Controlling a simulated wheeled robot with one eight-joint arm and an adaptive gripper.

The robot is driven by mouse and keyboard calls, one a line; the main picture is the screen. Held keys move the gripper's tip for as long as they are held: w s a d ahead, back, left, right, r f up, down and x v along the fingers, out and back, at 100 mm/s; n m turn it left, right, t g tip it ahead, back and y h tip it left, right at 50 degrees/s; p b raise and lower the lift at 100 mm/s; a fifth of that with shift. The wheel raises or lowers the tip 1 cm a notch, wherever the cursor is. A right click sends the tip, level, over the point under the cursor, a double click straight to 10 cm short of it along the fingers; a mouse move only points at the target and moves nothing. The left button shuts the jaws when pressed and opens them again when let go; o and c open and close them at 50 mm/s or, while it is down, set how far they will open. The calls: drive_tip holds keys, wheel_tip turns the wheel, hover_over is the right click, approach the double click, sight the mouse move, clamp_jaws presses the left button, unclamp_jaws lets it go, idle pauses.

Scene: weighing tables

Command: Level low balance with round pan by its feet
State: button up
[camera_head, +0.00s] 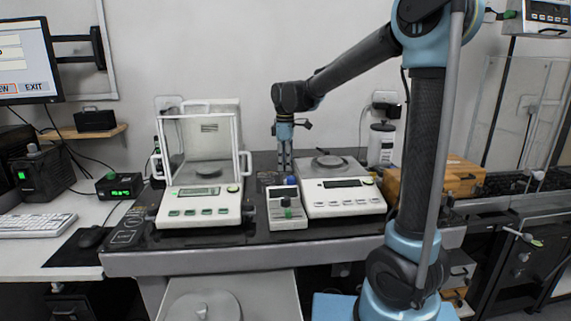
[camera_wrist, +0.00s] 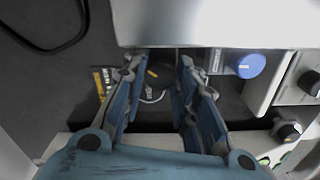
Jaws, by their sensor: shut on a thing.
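The low balance (camera_head: 343,197) with a dark round pan (camera_head: 328,161) stands on the dark weighing table, right of centre in the head view. My gripper (camera_head: 284,168) points down behind the small control box, at the balance's left side. In the wrist view my gripper (camera_wrist: 157,72) has its two fingers on either side of a dark round foot knob (camera_wrist: 158,76) with a yellow mark, beside the pale balance body (camera_wrist: 200,22). It is shut on this knob. The foot's lower part is hidden, and no level bubble can be made out.
A small control box (camera_head: 288,213) with a blue knob (camera_wrist: 248,66) and a green one stands close by, left of the low balance. A glass-sided balance (camera_head: 199,209) stands further left. An orange-brown case (camera_head: 462,176) is at the right. The dark table (camera_head: 190,241) has little free room.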

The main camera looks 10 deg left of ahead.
drive_tip(key=shift+w, duration=0.1)
drive_tip(key=o, duration=1.1)
